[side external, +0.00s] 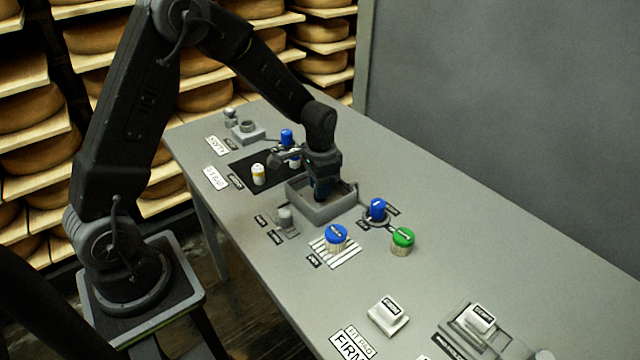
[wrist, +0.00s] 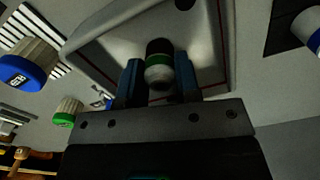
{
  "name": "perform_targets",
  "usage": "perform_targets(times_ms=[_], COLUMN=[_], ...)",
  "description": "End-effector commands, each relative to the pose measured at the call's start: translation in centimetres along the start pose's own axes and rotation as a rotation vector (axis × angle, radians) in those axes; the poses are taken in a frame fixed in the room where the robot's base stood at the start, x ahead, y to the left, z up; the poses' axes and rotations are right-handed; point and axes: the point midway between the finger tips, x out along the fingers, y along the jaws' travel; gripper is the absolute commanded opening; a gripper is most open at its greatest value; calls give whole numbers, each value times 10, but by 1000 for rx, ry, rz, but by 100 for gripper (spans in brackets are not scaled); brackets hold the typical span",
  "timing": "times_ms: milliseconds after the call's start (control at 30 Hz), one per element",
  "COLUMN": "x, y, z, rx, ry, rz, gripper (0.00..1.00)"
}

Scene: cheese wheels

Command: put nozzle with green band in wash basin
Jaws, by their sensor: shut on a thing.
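The nozzle with green band (wrist: 159,72), pale with a dark top, is between the two blue fingers of my gripper (wrist: 158,80) in the wrist view. My gripper is shut on it. In the side view my gripper (side external: 321,190) points down inside the grey square wash basin (side external: 328,212), and the nozzle is hidden there. The basin's walls and floor (wrist: 105,48) surround the nozzle in the wrist view. I cannot tell whether the nozzle touches the basin floor.
A white nozzle with a yellow band (side external: 258,175) stands on a black mat (side external: 240,166) left of the basin. A large blue-capped jar (side external: 336,238), a smaller blue piece (side external: 377,209) and a green-capped jar (side external: 402,243) stand close by.

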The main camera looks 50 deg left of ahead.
Motion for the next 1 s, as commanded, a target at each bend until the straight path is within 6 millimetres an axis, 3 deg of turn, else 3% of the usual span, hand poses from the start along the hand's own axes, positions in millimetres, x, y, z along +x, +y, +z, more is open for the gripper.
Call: perform_targets(times_ms=[67, 100, 367, 667, 767, 1000], x=[3, 3, 2, -2, -14, -63], y=[0, 0, 0, 0, 0, 0], z=[0, 0, 0, 0, -1, -1], rx=[0, 0, 0, 0, 0, 0], ry=[-1, -1, -1, 2, 3, 5], rz=[1, 1, 0, -1, -1, -2], gripper=[8, 32, 56, 56, 56, 56])
